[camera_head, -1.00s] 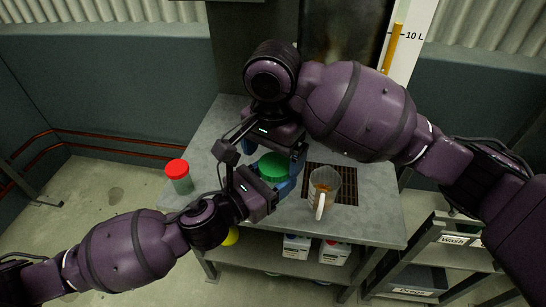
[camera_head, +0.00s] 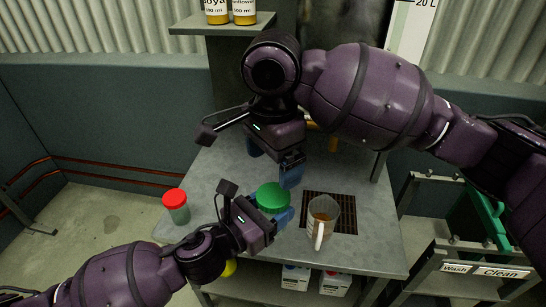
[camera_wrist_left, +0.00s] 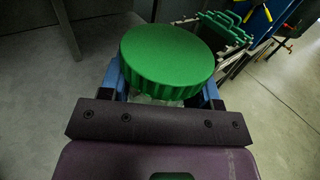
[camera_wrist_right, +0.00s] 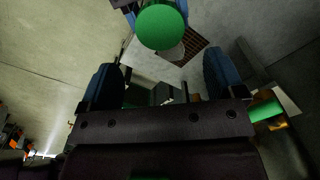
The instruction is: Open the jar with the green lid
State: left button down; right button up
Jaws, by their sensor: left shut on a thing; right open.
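The jar's green lid (camera_head: 272,197) sits near the middle of the grey table, in front of my right gripper. My left gripper (camera_head: 270,217) is shut on the jar just under the lid, with blue fingers on either side. In the left wrist view the round ribbed lid (camera_wrist_left: 168,60) covers the top, and a little pale jar body shows beneath it. My right gripper (camera_head: 273,160) is open and empty, behind and above the lid. In the right wrist view the lid (camera_wrist_right: 160,27) lies beyond its spread fingers, not between them.
A red-lidded jar (camera_head: 175,205) stands at the table's left edge. A measuring jug (camera_head: 322,215) with brown content stands right of the green lid, by a dark grate (camera_head: 345,213). Bottles (camera_head: 230,12) stand on a shelf at the back. The table (camera_head: 365,245) is bare at front right.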

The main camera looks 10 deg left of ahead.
aim_at(273, 195)
jog(key=shift+f, duration=3.9)
jog(key=c, duration=0.9)
jog(key=n, duration=0.6)
jog(key=shift+n, duration=0.4)
jog(key=shift+c, duration=0.2)
jog(key=o, duration=1)
jog(key=shift+r, duration=0.15)
